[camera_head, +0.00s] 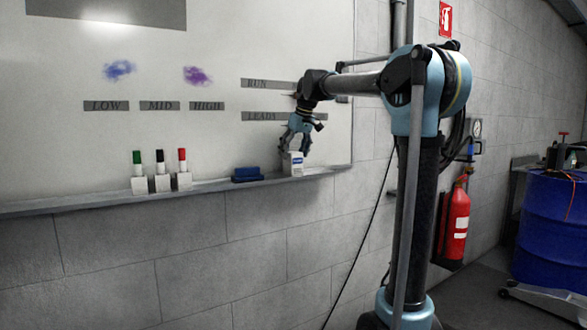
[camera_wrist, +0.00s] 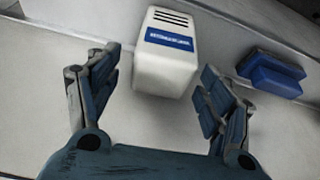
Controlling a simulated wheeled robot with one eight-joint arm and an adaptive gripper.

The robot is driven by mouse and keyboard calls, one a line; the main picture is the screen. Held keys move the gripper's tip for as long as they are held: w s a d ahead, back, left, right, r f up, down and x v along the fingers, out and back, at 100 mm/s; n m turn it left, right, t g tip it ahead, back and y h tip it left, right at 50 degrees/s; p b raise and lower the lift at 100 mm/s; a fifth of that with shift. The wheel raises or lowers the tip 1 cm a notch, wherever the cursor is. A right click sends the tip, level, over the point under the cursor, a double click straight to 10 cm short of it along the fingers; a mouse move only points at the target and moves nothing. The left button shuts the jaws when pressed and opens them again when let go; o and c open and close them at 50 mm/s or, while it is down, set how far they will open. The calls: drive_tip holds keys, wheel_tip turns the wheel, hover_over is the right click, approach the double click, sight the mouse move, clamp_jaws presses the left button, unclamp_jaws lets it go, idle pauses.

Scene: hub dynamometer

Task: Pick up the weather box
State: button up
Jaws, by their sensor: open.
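The weather box (camera_head: 293,167) is a small white box with a blue label, standing on the ledge below the whiteboard. In the wrist view the white box (camera_wrist: 166,62) shows dark vent slots and a blue label band, just beyond the fingertips and between their lines. My gripper (camera_head: 299,143) is above the box in the head view and points down at it. In the wrist view my gripper (camera_wrist: 160,85) is open, with one finger on each side and nothing between the pads. I cannot tell whether the fingertips overlap the box's top.
A blue eraser (camera_head: 247,174) lies on the ledge (camera_head: 213,186) left of the box; it also shows in the wrist view (camera_wrist: 271,74). Green, black and red markers (camera_head: 160,170) stand in white holders farther left. A fire extinguisher (camera_head: 456,222) and blue drum (camera_head: 548,225) are at the right.

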drive_tip(key=shift+w+a+f, duration=0.15)
drive_tip(key=shift+w+f, duration=0.05)
drive_tip(key=shift+f, duration=0.45)
drive_tip(key=shift+c, duration=0.5)
drive_tip(key=c, duration=1.3)
drive_tip(key=shift+o, duration=0.2)
drive_tip(key=shift+r, duration=0.15)
